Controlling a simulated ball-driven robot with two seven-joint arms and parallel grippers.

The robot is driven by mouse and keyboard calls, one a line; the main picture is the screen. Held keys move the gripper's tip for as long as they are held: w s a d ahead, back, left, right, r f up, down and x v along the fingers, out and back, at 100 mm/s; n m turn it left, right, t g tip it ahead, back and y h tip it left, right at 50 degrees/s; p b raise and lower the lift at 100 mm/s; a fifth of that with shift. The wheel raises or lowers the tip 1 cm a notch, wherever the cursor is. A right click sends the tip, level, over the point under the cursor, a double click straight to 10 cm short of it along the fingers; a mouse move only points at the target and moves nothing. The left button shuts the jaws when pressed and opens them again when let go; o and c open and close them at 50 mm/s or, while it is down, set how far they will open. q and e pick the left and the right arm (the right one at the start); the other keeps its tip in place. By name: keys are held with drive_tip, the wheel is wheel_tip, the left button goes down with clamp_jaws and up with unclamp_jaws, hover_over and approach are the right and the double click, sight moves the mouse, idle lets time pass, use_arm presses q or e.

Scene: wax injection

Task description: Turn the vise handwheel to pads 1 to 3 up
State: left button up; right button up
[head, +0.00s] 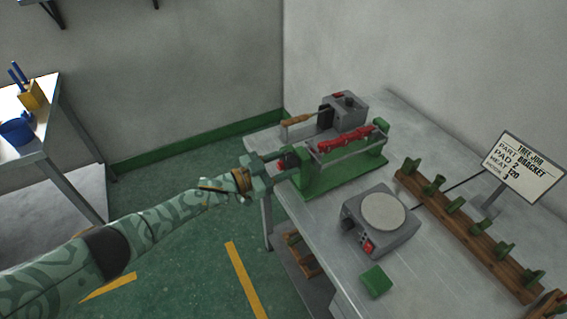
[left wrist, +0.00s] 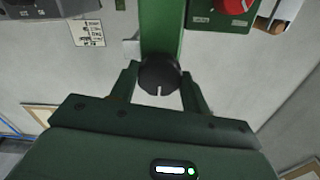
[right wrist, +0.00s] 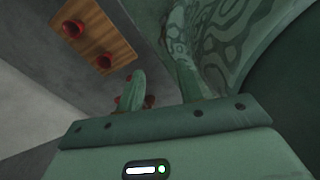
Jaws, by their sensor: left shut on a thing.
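The green vise (head: 327,182) stands on the grey table, with a red knobbly bar (head: 346,138) lying along its top. Its handwheel is a black knob (left wrist: 160,77) at the vise's near left end, with a white mark pointing down in the left wrist view. My left gripper (head: 280,160) reaches in from the left and is shut on the handwheel; its fingers sit on both sides of the knob (left wrist: 160,90). Pad numbers cannot be read. My right gripper (right wrist: 160,90) is outside the head view; its fingers stand apart with nothing seen between them.
Behind the vise are a grey box (head: 347,111) and a wooden-handled tool (head: 298,120). A grey device with a round plate (head: 384,210), a green block (head: 376,281), a wooden rack (head: 465,232) and a sign (head: 523,167) stand to the right. Red knobs on a wooden board (right wrist: 95,35) are near my right gripper.

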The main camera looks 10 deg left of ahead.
use_arm(q)
drive_tip(key=shift+f, duration=0.1)
idle(0.3)
drive_tip(key=o, duration=1)
drive_tip(key=p+v, duration=0.2)
drive_tip(key=v, duration=1.4)
drive_tip(key=shift+s+a, duration=0.15)
drive_tip(key=shift+a, duration=0.05)
drive_tip(key=shift+a, duration=0.1)
